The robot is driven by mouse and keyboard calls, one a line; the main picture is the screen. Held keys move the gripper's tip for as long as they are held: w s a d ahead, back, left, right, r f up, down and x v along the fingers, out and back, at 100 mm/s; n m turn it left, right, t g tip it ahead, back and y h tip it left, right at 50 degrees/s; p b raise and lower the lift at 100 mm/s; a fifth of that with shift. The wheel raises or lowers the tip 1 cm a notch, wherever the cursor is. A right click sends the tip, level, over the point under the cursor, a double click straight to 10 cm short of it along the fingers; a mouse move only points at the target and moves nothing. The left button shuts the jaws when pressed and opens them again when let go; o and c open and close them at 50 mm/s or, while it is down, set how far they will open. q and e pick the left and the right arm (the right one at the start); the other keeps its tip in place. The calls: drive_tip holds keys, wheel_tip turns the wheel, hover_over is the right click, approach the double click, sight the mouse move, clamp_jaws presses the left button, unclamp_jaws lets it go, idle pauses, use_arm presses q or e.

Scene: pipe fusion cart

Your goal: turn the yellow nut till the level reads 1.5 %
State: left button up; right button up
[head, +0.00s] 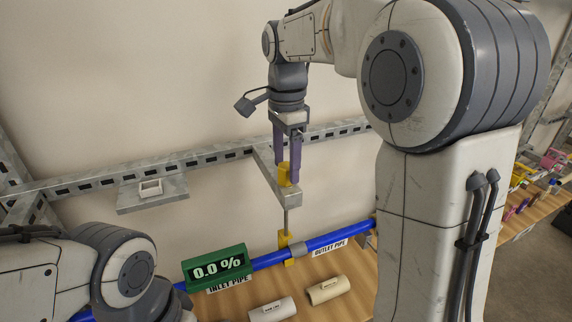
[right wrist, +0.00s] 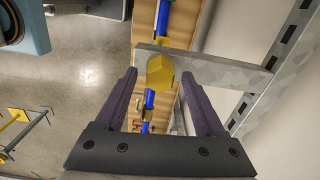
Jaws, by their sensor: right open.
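The yellow nut (head: 284,174) sits on a metal bracket arm (head: 291,194), on top of a thin rod that runs down to the blue pipe. In the right wrist view the nut (right wrist: 160,71) lies between the tips of the open fingers, with gaps to both. My left gripper is not visible; only my left arm shows at the lower left of the head view.
The blue pipe (head: 326,240) carries inlet and outlet labels. Two pale cylinders (head: 272,309) and (head: 327,289) lie on the wooden bench (head: 365,290). A perforated metal rail (head: 95,181) runs along the wall, with a small shelf (head: 152,196) on it.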

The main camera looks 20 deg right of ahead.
drive_tip(key=shift+f, duration=0.7)
clamp_jaws()
